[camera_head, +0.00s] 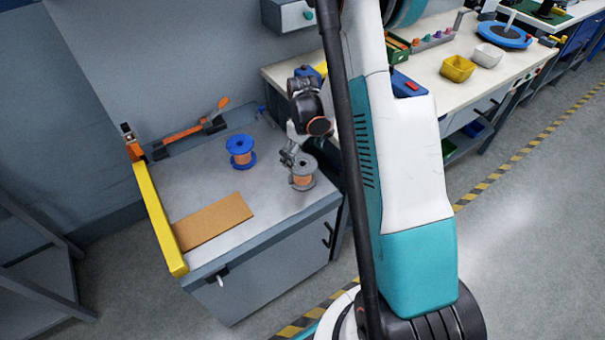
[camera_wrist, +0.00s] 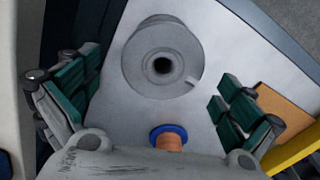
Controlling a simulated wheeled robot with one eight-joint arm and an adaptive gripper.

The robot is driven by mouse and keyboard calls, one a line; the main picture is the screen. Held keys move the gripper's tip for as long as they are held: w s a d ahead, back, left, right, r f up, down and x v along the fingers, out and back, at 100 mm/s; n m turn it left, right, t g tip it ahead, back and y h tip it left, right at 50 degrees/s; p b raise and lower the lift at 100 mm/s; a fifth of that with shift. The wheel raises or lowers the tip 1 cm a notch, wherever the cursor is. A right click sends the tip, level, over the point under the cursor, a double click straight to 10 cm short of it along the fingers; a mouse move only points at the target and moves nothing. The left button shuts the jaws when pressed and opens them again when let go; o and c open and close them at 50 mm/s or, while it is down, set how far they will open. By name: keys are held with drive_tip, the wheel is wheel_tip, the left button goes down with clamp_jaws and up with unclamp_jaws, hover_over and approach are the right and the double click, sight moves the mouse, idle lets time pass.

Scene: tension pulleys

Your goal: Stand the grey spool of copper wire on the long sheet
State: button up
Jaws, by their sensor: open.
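The grey spool of copper wire (camera_head: 303,174) stands upright near the right edge of the grey bench top. In the wrist view its round grey flange and dark centre hole (camera_wrist: 162,58) face me, beyond and roughly between the fingers. My gripper (camera_head: 290,156) is beside the spool on its left and back side in the head view; it is open, with one finger at each side of the wrist view (camera_wrist: 158,84). I cannot tell whether a finger touches the spool. The long brown sheet (camera_head: 212,221) lies flat near the bench's front left; a corner shows in the wrist view (camera_wrist: 284,108).
A blue spool of copper wire (camera_head: 241,152) stands behind the sheet, left of the grey spool. A yellow rail (camera_head: 160,217) runs along the bench's left edge. An orange-handled tool (camera_head: 190,130) lies at the back. Bare bench top separates the sheet and grey spool.

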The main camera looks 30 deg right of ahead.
drive_tip(key=f+b, duration=0.1)
drive_tip(key=f, duration=0.1)
drive_tip(key=f+b, duration=0.1)
drive_tip(key=f, duration=0.2)
drive_tip(key=shift+s+a+f, duration=0.15)
drive_tip(key=shift+a+f, duration=0.05)
drive_tip(key=shift+r, duration=0.1)
drive_tip(key=c, duration=1.8)
